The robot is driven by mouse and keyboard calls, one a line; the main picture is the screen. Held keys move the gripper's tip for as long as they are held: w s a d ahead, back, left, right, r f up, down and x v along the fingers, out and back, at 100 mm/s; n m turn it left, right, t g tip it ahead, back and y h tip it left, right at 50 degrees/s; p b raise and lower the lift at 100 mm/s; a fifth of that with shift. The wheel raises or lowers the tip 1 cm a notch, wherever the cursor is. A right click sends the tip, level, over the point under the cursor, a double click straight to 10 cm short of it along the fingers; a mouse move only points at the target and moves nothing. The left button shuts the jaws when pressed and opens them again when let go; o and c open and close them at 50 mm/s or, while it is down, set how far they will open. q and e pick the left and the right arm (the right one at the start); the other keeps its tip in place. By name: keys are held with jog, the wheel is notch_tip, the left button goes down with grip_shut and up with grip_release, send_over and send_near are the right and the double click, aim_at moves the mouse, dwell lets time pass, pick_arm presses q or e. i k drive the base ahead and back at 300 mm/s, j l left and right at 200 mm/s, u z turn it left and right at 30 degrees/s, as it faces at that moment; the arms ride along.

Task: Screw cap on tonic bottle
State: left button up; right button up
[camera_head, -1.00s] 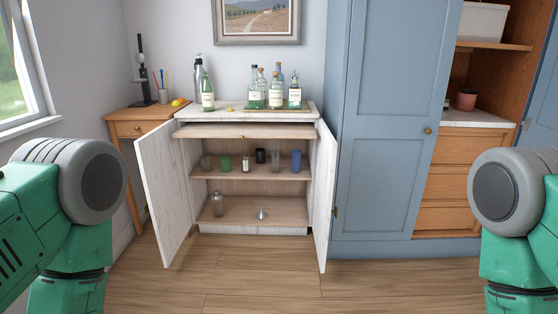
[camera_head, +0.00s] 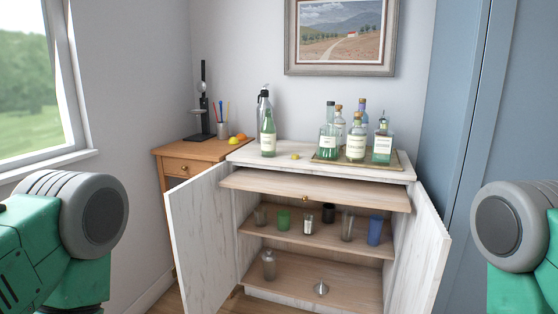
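A green glass bottle (camera_head: 268,138) with a pale label stands upright on the left of the white cabinet top; it looks like the tonic bottle, but its label is too small to read. Its neck is too small to tell whether a cap is on it. A small yellow thing (camera_head: 295,156) lies on the cabinet top to the right of this bottle; I cannot tell whether it is a cap or a piece of fruit. Only my green and grey arm links show at both sides. Neither gripper is in view.
Several bottles (camera_head: 356,143) crowd a tray (camera_head: 325,157) on the right of the top. The white cabinet's left door (camera_head: 203,235) and right door (camera_head: 422,255) stand open, with a pull-out board (camera_head: 315,188) and glassware inside. A wooden side table (camera_head: 180,151) stands left.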

aim_at(267, 130)
jog(key=i+u, duration=0.3)
jog(key=u, duration=0.15)
jog(key=i+l+u, duration=0.25)
jog(key=u, duration=0.25)
jog(key=i+l+u, duration=0.2)
jog(key=i+l, duration=1.05)
jog(key=l, duration=0.1)
